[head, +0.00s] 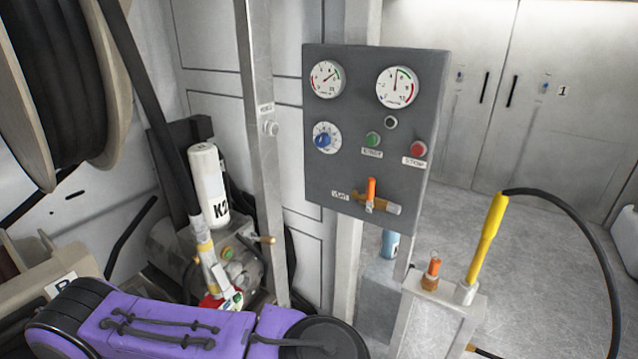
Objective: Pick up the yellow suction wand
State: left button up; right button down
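The yellow suction wand (487,238) stands nearly upright, leaning slightly right, at the right of the head view. Its lower end sits in a pale collar on top of a light grey post (428,322). A black hose (583,228) leaves its top, arcs right and runs down toward the floor. Neither of my grippers shows in this view, and nothing visible touches the wand.
An orange-topped fitting (431,273) stands just left of the wand. Behind it hangs a dark gauge panel (375,130) with an orange-handled valve (371,190). A white K2 cylinder (208,185) and large hose reel (60,80) are at left. Floor behind the wand is clear.

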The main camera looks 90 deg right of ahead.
aim_at(500, 203)
jog(key=z, duration=3.9)
